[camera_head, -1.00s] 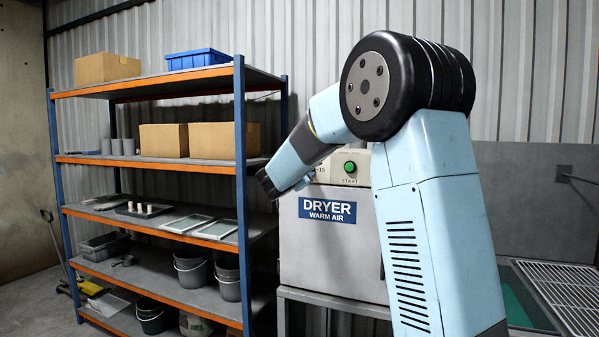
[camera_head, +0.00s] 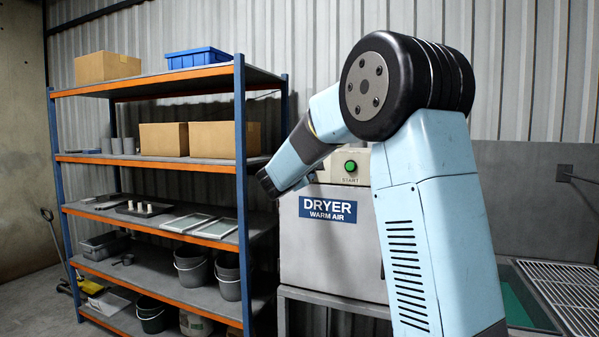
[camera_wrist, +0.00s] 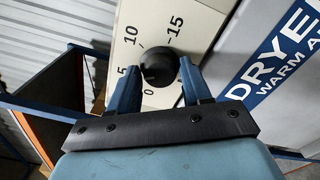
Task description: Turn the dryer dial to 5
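The dryer dial (camera_wrist: 158,66) is a round black knob on a cream panel (camera_wrist: 205,25) marked 0, 5, 10 and 15. My gripper (camera_wrist: 158,72) has its two blue fingers on either side of the knob, and no clear gap shows between fingers and knob. The dial's pointer cannot be made out. In the head view, the dryer (camera_head: 310,248) is a grey-white box with a blue DRYER WARM AIR label (camera_head: 328,209). My gripper (camera_head: 311,178) is at the left of its top panel, and the dial is hidden there behind my arm.
A green START button (camera_head: 350,166) sits on the panel, right of my gripper. A shelf rack (camera_head: 240,180) with boxes and buckets stands close on the left. A sink with a white wire rack (camera_head: 565,290) is on the right.

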